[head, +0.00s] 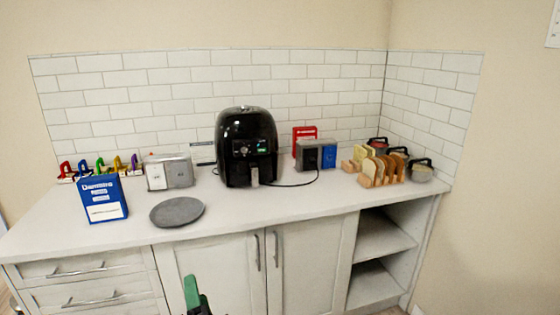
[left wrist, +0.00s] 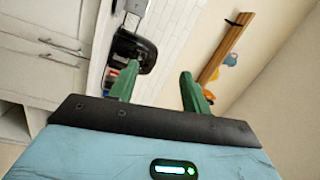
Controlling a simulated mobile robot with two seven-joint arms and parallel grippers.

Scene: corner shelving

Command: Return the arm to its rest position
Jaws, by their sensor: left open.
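My left gripper (head: 195,298) shows at the bottom of the head view, with a green finger pointing up in front of the cabinet doors. In the left wrist view, the two green fingers of the left gripper (left wrist: 158,88) stand wide apart with nothing between them. It is open and empty, clear of the counter. My right gripper shows in neither view.
A white counter (head: 270,208) bears a black air fryer (head: 247,140), a grey plate (head: 177,212), a blue box (head: 103,199), a grey toaster-like box (head: 170,172) and a wooden rack of bread (head: 380,171). Open shelves (head: 383,236) stand at lower right.

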